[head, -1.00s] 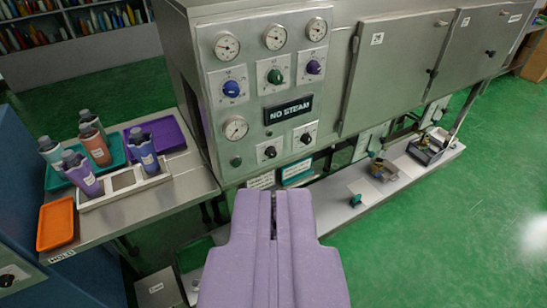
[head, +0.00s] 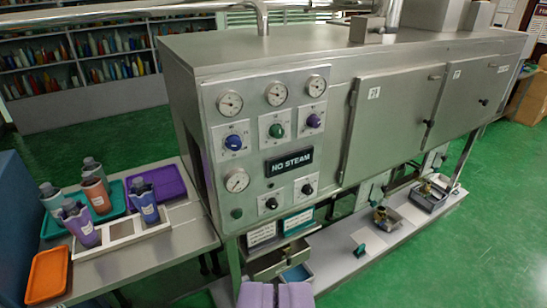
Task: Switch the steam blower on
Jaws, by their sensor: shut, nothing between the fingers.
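The steel machine (head: 250,55) carries a control panel (head: 252,112) on its left front. A dark sign (head: 290,162) on it reads NO STEAM. Around the sign are a blue knob (head: 233,142), a green knob (head: 276,130), a purple knob (head: 314,120) and two black knobs, left (head: 271,203) and right (head: 307,189). Their captions are too small to read, so I cannot tell which control belongs to the steam blower. My purple gripper (head: 276,291) is shut and empty at the bottom edge, in front of the machine and apart from the panel.
A side table with a purple tray (head: 172,183), an orange tray (head: 48,278) and several bottles stands at left. A drawer (head: 270,264) sits open below the panel. A low steel shelf (head: 345,272) runs along the machine's foot.

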